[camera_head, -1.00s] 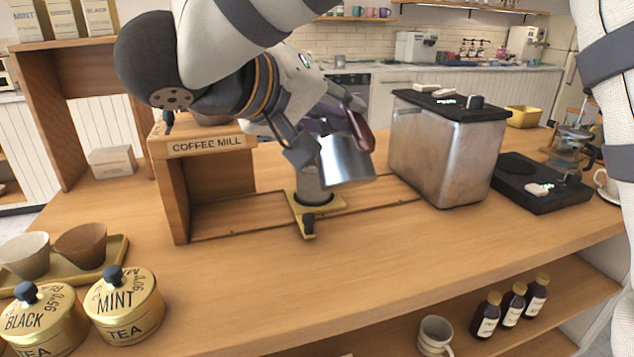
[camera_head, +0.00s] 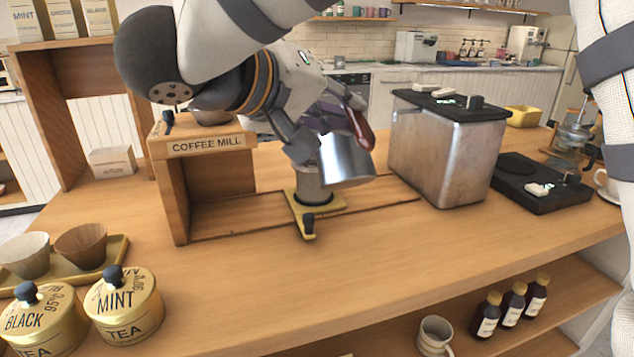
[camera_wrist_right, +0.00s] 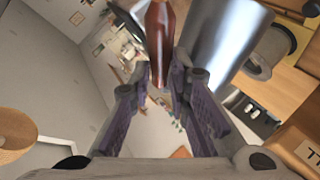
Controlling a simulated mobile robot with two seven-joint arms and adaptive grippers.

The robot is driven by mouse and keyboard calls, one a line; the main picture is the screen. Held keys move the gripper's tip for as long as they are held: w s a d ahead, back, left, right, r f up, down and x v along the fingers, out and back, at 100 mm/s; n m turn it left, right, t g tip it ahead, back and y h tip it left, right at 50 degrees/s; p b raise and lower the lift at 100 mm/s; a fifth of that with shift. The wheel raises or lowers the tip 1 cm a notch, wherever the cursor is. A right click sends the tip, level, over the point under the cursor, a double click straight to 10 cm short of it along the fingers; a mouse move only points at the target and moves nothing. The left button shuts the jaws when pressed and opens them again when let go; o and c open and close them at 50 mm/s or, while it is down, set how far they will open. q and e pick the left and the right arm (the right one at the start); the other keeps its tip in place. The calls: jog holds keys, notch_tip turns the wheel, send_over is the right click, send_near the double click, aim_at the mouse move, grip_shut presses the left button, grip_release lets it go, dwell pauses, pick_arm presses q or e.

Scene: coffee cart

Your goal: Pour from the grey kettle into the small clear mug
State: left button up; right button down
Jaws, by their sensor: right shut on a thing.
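The grey kettle (camera_head: 346,160) is a shiny metal body with a red-brown handle (camera_head: 360,128), held above the middle of the counter. My right gripper (camera_head: 332,118) is shut on the handle. In the right wrist view, the handle (camera_wrist_right: 160,42) lies between the fingers, with the kettle's metal side (camera_wrist_right: 215,45) to its right. Just below and left of the kettle, a small greyish cylinder (camera_head: 311,186) stands on a gold base; I cannot tell if it is the small clear mug. The kettle partly hides it. My left gripper is not in view.
A wooden coffee mill stand (camera_head: 180,190) is left of the kettle. A large metal box (camera_head: 446,150) stands close on the right, with a black scale (camera_head: 540,190) beyond it. Tea tins (camera_head: 124,305) and a cup tray (camera_head: 115,255) are front left. The front middle counter is clear.

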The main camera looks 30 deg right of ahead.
aim_at(350, 172)
dwell(0.3)
jog(key=shift+s+a+f+m+h, duration=0.1)
jog(key=shift+s+f+m+h, duration=0.3)
jog(key=shift+f, duration=0.5)
jog(key=shift+s+f+t, duration=0.1)
jog(key=shift+t, duration=0.2)
